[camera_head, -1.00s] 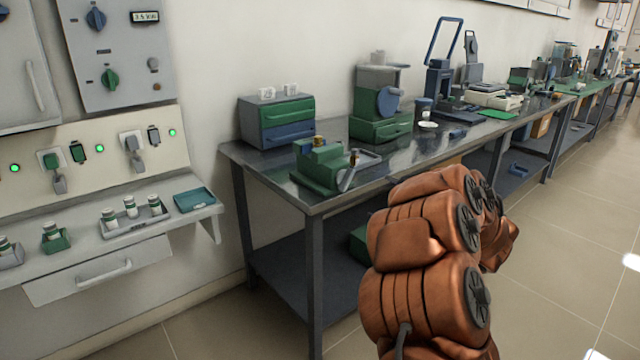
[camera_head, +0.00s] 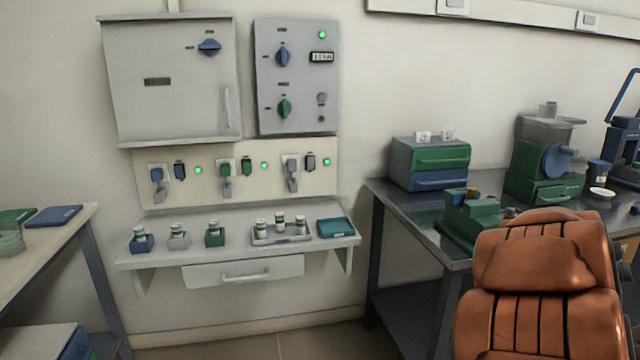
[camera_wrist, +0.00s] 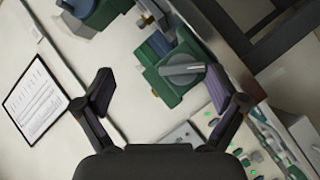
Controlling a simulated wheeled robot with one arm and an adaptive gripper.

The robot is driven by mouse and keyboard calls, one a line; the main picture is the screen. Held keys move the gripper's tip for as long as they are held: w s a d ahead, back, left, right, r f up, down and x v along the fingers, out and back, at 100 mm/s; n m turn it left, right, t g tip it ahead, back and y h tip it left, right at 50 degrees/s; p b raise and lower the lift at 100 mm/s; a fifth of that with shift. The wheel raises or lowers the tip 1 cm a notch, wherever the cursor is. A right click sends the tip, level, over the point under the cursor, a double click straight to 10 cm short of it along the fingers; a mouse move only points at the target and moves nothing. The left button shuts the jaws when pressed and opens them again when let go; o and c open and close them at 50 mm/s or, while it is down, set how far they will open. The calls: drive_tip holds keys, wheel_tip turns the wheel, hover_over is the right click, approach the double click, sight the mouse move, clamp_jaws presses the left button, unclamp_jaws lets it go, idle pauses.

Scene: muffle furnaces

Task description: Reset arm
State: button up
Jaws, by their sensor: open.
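My gripper (camera_wrist: 160,82) shows only in the wrist view. Its two dark fingers are spread wide apart and nothing is held between them. Beyond the fingertips is a green device with a grey lever or knob (camera_wrist: 183,70); I cannot tell how far away it is. The gripper end of the arm is out of the head view.
A wall shelf (camera_head: 160,256) carries several small jars and a teal tray (camera_head: 335,228). Above it hang a grey cabinet (camera_head: 170,105) and a control panel (camera_head: 297,100). The bench bears a drawer box (camera_head: 430,162) and green machines (camera_head: 545,165). A table (camera_head: 40,240) stands left.

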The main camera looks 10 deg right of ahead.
drive_tip(key=s+a+f+m+g+y, duration=0.2)
drive_tip(key=s+a+f+g, duration=0.3)
drive_tip(key=a, duration=0.7)
drive_tip(key=s+a+f+m+g+y, duration=0.1)
drive_tip(key=s+a+f+g+y, duration=0.2)
drive_tip(key=s+a, duration=0.65)
drive_tip(key=s+a+f+m+g+y, duration=0.2)
drive_tip(key=s+a+f+g, duration=0.25)
drive_tip(key=a, duration=0.95)
drive_tip(key=s+a+n+g+y, duration=0.1)
drive_tip(key=s+a+g, duration=0.2)
drive_tip(key=s+a, duration=0.65)
wheel_tip(320, 180, up, 24)
drive_tip(key=s+d+t+p, duration=0.1)
drive_tip(key=s+p, duration=0.1)
drive_tip(key=p, duration=2.1)
drive_tip(key=shift+d+r+p, duration=0.25)
drive_tip(key=shift+p, duration=0.1)
drive_tip(key=shift+t, duration=0.25)
